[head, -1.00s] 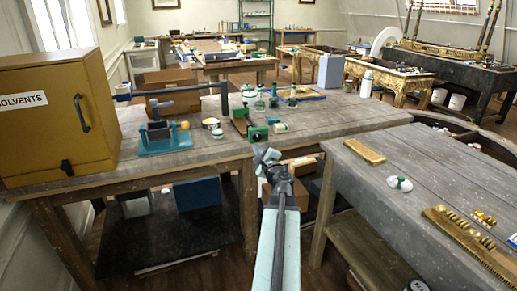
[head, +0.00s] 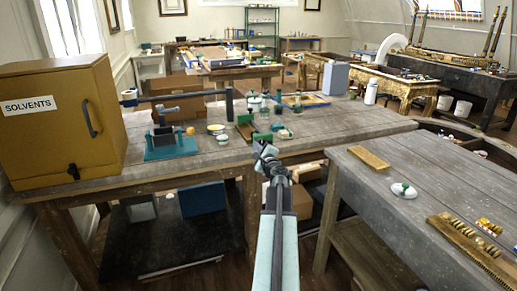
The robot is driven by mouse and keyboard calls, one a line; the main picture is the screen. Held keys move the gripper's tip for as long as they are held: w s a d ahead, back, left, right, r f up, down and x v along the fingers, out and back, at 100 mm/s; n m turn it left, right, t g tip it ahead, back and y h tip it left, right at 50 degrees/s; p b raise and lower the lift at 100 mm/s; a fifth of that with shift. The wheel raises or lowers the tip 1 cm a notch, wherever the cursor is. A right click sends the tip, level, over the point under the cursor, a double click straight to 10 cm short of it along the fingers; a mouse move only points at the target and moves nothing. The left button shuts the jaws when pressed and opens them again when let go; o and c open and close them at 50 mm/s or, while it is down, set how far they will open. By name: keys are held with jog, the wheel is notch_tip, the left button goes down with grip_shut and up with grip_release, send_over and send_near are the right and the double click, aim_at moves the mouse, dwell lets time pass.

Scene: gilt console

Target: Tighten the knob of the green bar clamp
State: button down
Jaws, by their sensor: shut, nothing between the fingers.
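A small green piece (head: 262,137), which looks like part of the green bar clamp, is at the front edge of the grey wooden bench, right of the middle. A narrow brown piece with a green end lies just behind and left of it; I cannot tell whether they are joined. The knob is too small to make out. My gripper (head: 262,149) is shut and empty. It appears just below the green piece in the picture, partly overlapping it. I cannot tell whether it touches it.
A teal vise (head: 173,147) and a yellow SOLVENTS cabinet (head: 60,118) stand left on the bench (head: 330,125). Small jars and tins stand behind the clamp. A second bench (head: 395,225) at right holds a brass strip (head: 369,158) and a white dish (head: 403,191). A gap separates the benches.

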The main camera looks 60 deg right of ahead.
jog(key=shift+w, duration=0.35)
jog(key=shift+s+d+f, duration=0.1)
jog(key=shift+d+f, duration=0.1)
jog(key=shift+d, duration=0.1)
